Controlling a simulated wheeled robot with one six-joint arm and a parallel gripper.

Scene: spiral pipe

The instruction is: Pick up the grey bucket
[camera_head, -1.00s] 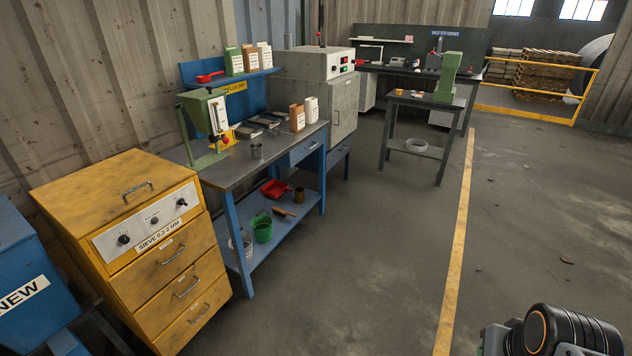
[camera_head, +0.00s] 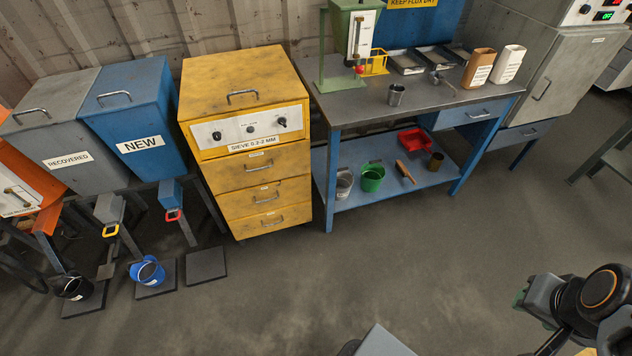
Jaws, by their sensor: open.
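The grey bucket (camera_head: 344,184) is small and stands on the lower blue shelf of the workbench, at its left end. It is close to the left of a green bucket (camera_head: 372,178). It looks upright; its far side and any contents are too small to make out. Part of my arm shows at the lower right, well away from the bucket. I cannot make out my gripper's fingers in this view.
The workbench top (camera_head: 440,108) overhangs the shelf (camera_head: 400,202). A red scoop (camera_head: 414,141), a brush and a brown cup (camera_head: 436,160) lie to the right. A yellow drawer cabinet (camera_head: 252,190) stands left of the bench. Open floor (camera_head: 430,260) lies in front.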

